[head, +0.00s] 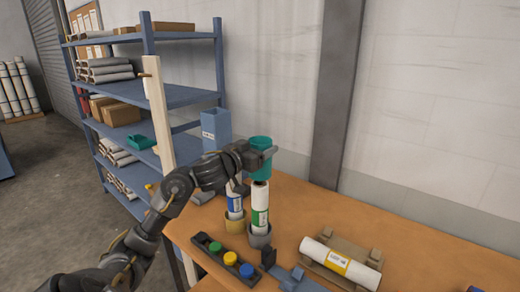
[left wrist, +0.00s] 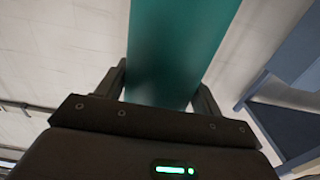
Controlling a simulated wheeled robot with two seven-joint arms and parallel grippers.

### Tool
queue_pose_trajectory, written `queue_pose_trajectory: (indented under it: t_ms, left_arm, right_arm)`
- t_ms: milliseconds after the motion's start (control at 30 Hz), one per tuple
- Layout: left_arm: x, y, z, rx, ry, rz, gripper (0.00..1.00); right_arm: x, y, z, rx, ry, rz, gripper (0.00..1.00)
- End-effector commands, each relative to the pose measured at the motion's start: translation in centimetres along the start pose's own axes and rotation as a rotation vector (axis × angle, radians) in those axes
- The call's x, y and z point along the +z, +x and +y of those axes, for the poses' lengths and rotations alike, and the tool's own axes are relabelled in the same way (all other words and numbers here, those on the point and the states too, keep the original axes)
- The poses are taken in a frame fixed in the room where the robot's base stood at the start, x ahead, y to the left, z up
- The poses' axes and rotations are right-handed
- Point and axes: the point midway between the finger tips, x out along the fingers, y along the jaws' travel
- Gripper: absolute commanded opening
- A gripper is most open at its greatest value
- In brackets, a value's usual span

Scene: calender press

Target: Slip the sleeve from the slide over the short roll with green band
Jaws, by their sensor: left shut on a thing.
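The teal sleeve (head: 260,142) is held upright by my left gripper (head: 259,157); it also fills the upper middle of the left wrist view (left wrist: 175,50), between the two fingers (left wrist: 160,88). The short roll with green band (head: 260,206) stands upright in a grey cup (head: 259,240) on the table. The sleeve is above this roll's top, seemingly roughly in line with it; whether the two touch I cannot tell. My right gripper is not in view.
A roll with a blue band (head: 235,203) stands in a tan cup just left. A dark tray with coloured knobs (head: 230,259), a blue fixture (head: 293,278) and a lying roll with a yellow label (head: 340,263) are in front. A blue shelf rack (head: 178,97) stands behind left.

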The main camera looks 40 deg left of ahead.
Motion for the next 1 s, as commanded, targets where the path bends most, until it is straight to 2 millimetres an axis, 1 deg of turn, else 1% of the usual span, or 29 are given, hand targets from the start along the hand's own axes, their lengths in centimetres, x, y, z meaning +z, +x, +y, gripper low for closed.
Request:
queue_pose_trajectory:
  t_ms: [33, 300, 1000]
  left_arm:
    - [0.6, 0.0, 0.0, 0.0, 0.001, 0.001, 0.45]
    - [2.0, 0.0, 0.1, 0.001, 0.0, 0.001, 0.45]
    - [6.4, 0.1, 0.1, 0.001, -0.002, 0.0, 0.45]
  right_arm:
    - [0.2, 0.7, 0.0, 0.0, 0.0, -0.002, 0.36]
    - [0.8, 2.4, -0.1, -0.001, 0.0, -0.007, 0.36]
    - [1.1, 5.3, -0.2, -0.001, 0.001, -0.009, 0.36]
